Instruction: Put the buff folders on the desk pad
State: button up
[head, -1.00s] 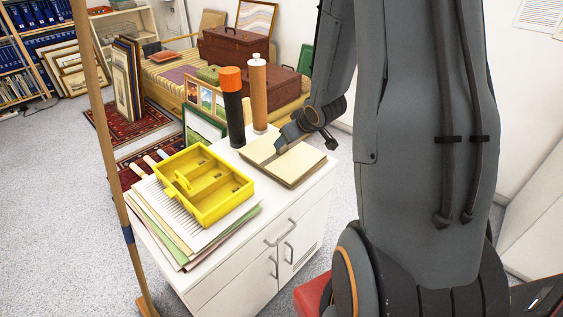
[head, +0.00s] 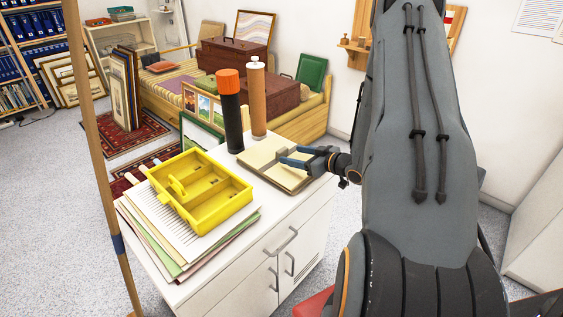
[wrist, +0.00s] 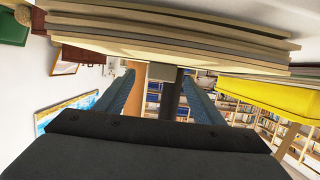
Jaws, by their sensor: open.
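The buff folders (head: 268,168) lie in a flat stack on the white cabinet top, beside the yellow tray. My gripper (head: 286,156) is open, with its two blue fingers reaching in from the right, over or beside the stack's right side; the head view does not show the exact height. In the wrist view, which is upside down, several layered folder edges (wrist: 170,30) fill the top, close to my open, empty fingers (wrist: 160,88). Contact with the folders cannot be told. I cannot pick out a desk pad in either view.
The yellow divided tray (head: 203,205) sits on papers and folders at the left of the cabinet top (head: 255,238). A black cylinder with an orange top (head: 230,115) and a tan cylinder (head: 257,100) stand behind the buff folders. A wooden post (head: 100,150) stands at left.

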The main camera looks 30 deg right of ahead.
aim_at(284, 153)
jog(key=x, duration=0.4)
jog(key=shift+w+a+f+p, duration=0.1)
jog(key=shift+a+f+p, duration=0.05)
jog(key=shift+a+p, duration=0.15)
grip_shut()
